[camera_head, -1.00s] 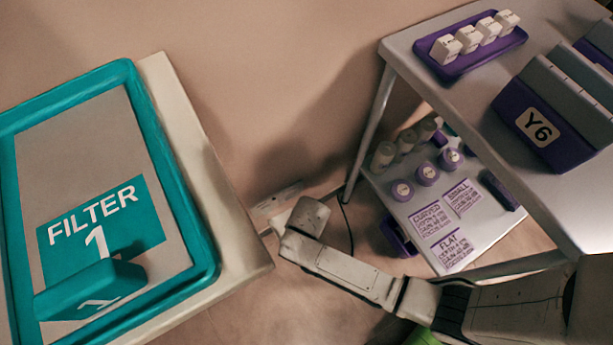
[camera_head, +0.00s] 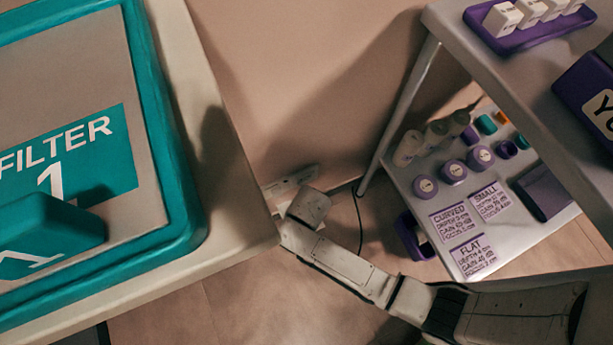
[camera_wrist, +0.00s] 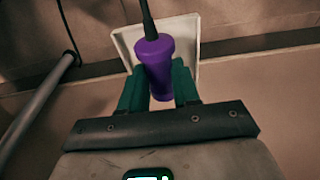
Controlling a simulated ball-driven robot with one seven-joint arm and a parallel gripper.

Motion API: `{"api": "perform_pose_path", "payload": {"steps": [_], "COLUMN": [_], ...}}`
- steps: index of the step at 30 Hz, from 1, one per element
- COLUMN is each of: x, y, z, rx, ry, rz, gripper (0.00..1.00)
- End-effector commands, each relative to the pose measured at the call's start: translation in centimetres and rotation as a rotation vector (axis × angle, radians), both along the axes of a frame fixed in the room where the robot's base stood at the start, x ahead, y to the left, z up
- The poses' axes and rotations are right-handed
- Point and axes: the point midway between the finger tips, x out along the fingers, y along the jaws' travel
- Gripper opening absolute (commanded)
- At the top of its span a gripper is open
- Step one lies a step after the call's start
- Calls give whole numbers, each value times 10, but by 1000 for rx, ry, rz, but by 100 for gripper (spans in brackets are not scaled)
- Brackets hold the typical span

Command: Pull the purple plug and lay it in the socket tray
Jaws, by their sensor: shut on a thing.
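The purple plug (camera_wrist: 156,66) is between the two green fingers of my gripper (camera_wrist: 160,86) in the wrist view, with a black cable running up from it. My gripper is shut on it. A pale plate (camera_wrist: 122,42) lies behind the plug; I cannot tell whether the plug touches it. In the head view my wrist hides the fingers and the plug, low by the wall. A small purple open container (camera_head: 408,238) stands low by the trolley's lower shelf; I cannot tell whether it is the socket tray.
A table with a teal-rimmed tray (camera_head: 172,170) marked FILTER 1 is at left. The trolley's lower shelf (camera_head: 515,238) at right holds jars and labels; its upper shelf holds a purple tray (camera_head: 527,37) of white blocks. A trolley leg (camera_head: 404,100) stands near my arm.

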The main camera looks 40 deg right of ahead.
Motion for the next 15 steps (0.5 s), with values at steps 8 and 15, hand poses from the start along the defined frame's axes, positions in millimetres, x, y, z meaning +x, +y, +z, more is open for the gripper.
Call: {"api": "perform_pose_path", "payload": {"steps": [8,15], "x": [15,19], "y": [-3,-4], "z": [-7,-15], "rx": [0,0], "ry": [0,1], "rz": [-2,-1], "gripper": [1,1]}}
